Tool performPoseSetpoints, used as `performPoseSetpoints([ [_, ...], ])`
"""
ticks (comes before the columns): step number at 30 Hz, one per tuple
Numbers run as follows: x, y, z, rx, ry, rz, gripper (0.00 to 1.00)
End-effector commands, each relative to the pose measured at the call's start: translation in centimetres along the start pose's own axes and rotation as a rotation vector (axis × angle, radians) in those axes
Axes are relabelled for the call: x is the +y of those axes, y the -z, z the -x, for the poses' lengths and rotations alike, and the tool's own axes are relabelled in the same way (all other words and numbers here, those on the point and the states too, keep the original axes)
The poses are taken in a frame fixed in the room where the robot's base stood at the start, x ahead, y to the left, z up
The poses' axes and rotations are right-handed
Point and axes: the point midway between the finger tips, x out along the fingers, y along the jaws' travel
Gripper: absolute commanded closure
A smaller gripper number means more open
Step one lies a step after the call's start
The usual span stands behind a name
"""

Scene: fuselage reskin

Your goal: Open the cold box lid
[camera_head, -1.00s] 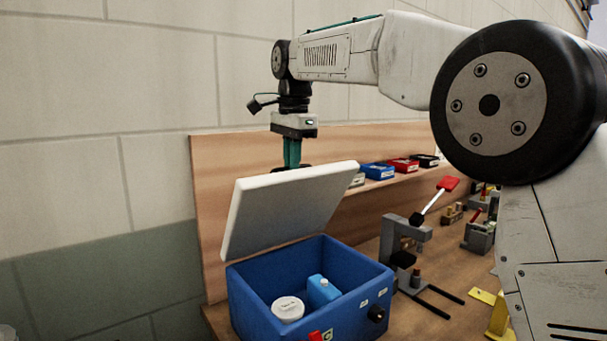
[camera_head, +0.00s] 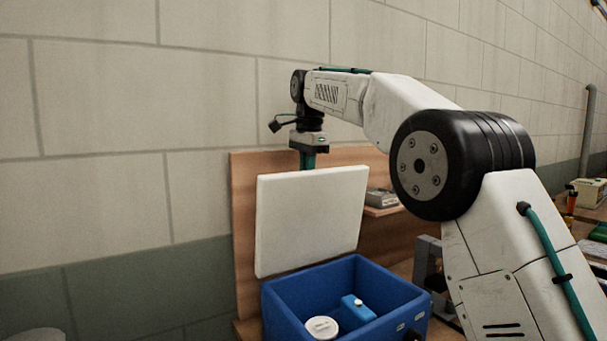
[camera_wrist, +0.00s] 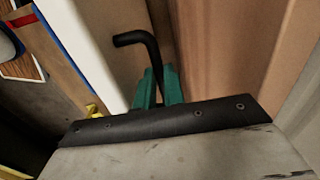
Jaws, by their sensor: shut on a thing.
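The blue cold box (camera_head: 287,310) stands on the bench with its inside showing. Its white lid (camera_head: 311,222) stands nearly upright above the back of the box, and it also shows as a pale slab in the wrist view (camera_wrist: 88,45). My gripper (camera_wrist: 158,80) has teal fingers shut on a black bent bar (camera_wrist: 146,42), whose free end reaches to the lid. Whether the bar is fixed to the lid I cannot tell. In the head view my gripper (camera_head: 308,160) is behind the lid's top edge, with its fingertips hidden.
A white round tub (camera_head: 321,327) and a blue bottle (camera_head: 358,308) are in the box. A wooden back panel (camera_head: 244,210) stands close behind the lid, against the block wall. A grey tool stand (camera_head: 425,258) is to the right, partly hidden by my arm.

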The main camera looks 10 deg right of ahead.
Motion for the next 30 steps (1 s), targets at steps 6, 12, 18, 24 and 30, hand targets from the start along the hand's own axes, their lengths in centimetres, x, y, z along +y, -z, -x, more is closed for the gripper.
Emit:
performPoseSetpoints([
  [6,0.0,0.1,-0.4,-0.001,-0.009,0.0,0.78],
  [12,0.0,0.0,-0.2,0.0,-0.004,0.0,0.68],
  [18,-0.1,-0.1,0.3,0.001,-0.002,0.001,0.68],
  [24,-0.1,-0.1,2.9,0.002,0.001,0.001,0.68],
  [30,-0.2,-0.1,5.5,0.001,-0.001,0.001,0.68],
])
